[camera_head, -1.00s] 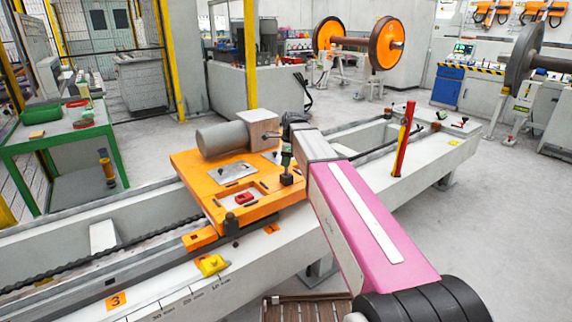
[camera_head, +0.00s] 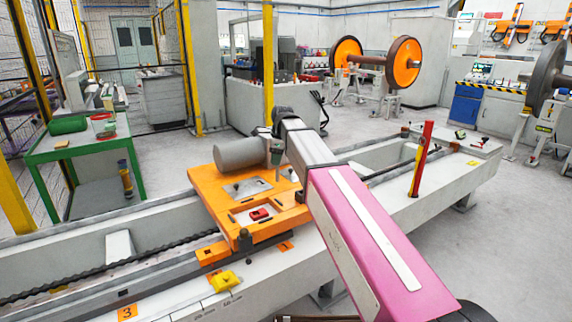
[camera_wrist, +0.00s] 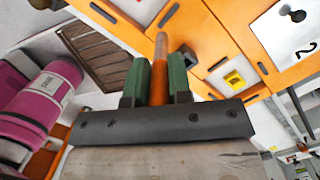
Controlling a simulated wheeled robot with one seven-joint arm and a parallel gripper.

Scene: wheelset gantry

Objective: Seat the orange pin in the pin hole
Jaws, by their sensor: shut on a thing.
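My gripper (camera_wrist: 160,82) is shut on the orange pin (camera_wrist: 161,53) in the wrist view. The pin is between the two green fingers, and its coppery end points toward the orange plate. In the head view my gripper (camera_head: 278,150) is above the orange plate (camera_head: 203,186), near its far right side, and the pin is hard to make out there. The plate also shows in the wrist view (camera_wrist: 205,38). The pin end looks apart from the plate, though the gap is hard to judge. I cannot identify the pin hole in either view.
A grey cylinder (camera_head: 240,153) lies at the plate's far edge. A red piece (camera_head: 259,214) sits in a pale panel on the plate. A yellow block (camera_head: 225,281) is on the gantry beam in front. A red and yellow post (camera_head: 421,160) stands to the right.

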